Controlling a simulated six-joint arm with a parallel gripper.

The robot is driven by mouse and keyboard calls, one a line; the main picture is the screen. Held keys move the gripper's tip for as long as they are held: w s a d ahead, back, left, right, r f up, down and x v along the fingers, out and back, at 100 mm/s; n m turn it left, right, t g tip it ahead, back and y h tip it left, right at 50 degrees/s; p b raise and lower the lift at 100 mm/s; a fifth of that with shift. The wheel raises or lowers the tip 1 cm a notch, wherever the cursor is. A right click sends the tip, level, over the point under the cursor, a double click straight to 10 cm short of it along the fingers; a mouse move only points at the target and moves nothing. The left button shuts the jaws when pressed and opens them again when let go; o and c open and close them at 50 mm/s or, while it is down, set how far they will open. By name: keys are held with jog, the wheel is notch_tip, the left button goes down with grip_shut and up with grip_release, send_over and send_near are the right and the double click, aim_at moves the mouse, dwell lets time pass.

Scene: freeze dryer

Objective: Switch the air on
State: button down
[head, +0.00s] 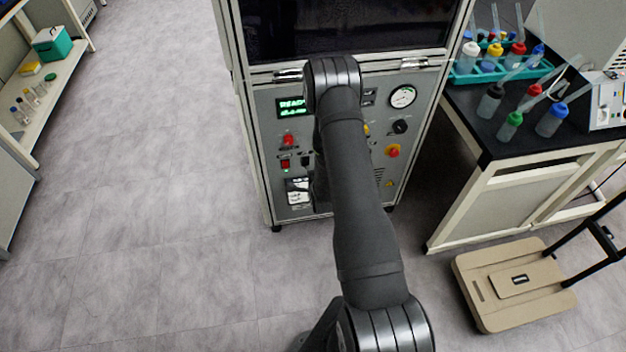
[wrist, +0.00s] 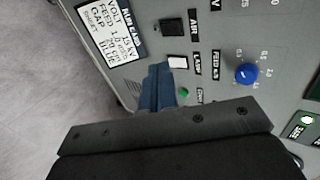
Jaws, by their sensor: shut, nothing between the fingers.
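The freeze dryer's grey control panel (wrist: 215,40) fills most of the wrist view, seen tilted. A black square switch (wrist: 172,27) sits beside a label reading AIR (wrist: 194,24). Below it is a small white switch or lamp (wrist: 177,62) with its own label. My gripper (wrist: 159,68) is shut and empty, its blue-grey fingertips just left of and below the white one and below the black switch. I cannot tell whether the fingertips touch the panel. In the head view my arm hides the gripper and the middle of the panel (head: 262,150).
A blue knob (wrist: 246,74) and a small green button (wrist: 184,92) lie right of the fingers. A printed plate (wrist: 110,30) is at upper left. In the head view, a green display (head: 291,107) reads READY. A bench (head: 540,130) with bottles stands right; the left floor is clear.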

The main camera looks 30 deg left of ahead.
jog(key=shift+s+d, duration=0.1)
dwell(0.3)
jog(key=shift+s+d+f, duration=0.1)
jog(key=shift+f, duration=0.5)
send_near(306, 165)
notch_tip(306, 165, down, 3)
jog(key=shift+w+a+f, duration=0.2)
jog(key=shift+w+a, duration=0.7)
jog(key=shift+a, duration=0.05)
jog(key=shift+w+a+f, duration=0.2)
jog(key=shift+w+a, duration=0.7)
